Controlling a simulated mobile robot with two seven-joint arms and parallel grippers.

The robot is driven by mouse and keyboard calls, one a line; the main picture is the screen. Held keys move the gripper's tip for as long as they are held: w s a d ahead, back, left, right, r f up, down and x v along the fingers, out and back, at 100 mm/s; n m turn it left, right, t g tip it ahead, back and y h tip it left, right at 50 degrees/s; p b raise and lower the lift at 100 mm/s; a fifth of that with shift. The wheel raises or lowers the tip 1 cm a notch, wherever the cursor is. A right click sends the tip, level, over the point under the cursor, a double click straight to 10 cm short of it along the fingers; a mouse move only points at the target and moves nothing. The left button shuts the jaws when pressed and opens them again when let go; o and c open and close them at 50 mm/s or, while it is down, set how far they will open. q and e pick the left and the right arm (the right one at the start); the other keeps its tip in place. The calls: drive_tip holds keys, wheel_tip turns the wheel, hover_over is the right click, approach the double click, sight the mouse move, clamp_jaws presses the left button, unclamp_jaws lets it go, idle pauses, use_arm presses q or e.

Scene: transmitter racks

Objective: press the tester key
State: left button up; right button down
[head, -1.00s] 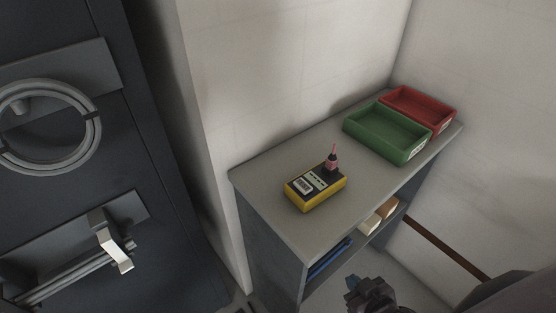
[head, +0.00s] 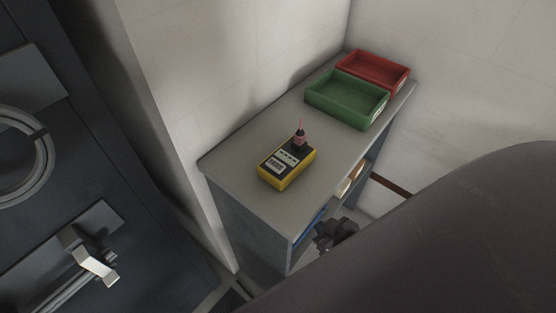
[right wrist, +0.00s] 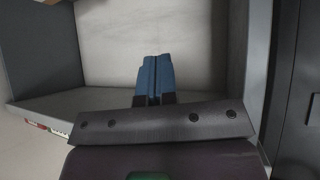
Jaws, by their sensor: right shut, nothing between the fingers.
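The tester (head: 286,168) is a yellow box with a dark face, a pale label and a small strip of marks. It lies on the grey top of a shelf unit, and a red-pink piece (head: 300,137) with a thin tip stands up at its far end. I cannot make out the key clearly. My right gripper (head: 324,238) is in front of the unit's front edge, below and right of the tester, and apart from it. Its blue fingers (right wrist: 155,78) are together and empty in the right wrist view, where no tester shows. My left gripper is not in view.
A green tray (head: 313,98) and a red tray (head: 402,80) stand at the far end of the top (head: 240,158). Walls rise behind it. Blue and pale items lie on the lower shelf. A dark cabinet with handles (head: 95,265) is at left. My arm covers the lower right.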

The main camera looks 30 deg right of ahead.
wheel_tip(320, 180, up, 11)
drive_tip(key=s+g+p, duration=0.3)
drive_tip(key=p, duration=0.2)
drive_tip(key=w+d+r+n+t+h+p, duration=0.1)
drive_tip(key=w+d+r+t+h, duration=0.15)
drive_tip(key=w+r, duration=0.4)
drive_tip(key=w+d+r+n+t+h+p, duration=0.1)
drive_tip(key=w+d+r+t+h, duration=0.2)
drive_tip(key=r, duration=0.6)
drive_tip(key=w+a+r+n+t+y, duration=0.3)
drive_tip(key=a+r+n+t+y, duration=0.15)
drive_tip(key=r+n+y, duration=0.3)
drive_tip(key=w+a+r+n+t+y, duration=0.35)
drive_tip(key=a+r+n+y, duration=0.2)
drive_tip(key=n, duration=0.35)
drive_tip(key=s+a+n+g+y, duration=0.2)
drive_tip(key=a+n+g+y, duration=0.3)
drive_tip(key=n+g+y, duration=0.5)
drive_tip(key=w+d+f+n+g+h, duration=0.2)
drive_tip(key=d+f+n+g+h, duration=0.2)
drive_tip(key=f+n+h, duration=0.4)
wheel_tip(320, 180, down, 2)
drive_tip(key=shift+d+f+g+h+p, duration=0.25)
drive_tip(key=shift+g+h+p, duration=0.25)
drive_tip(key=shift+h, duration=0.25)
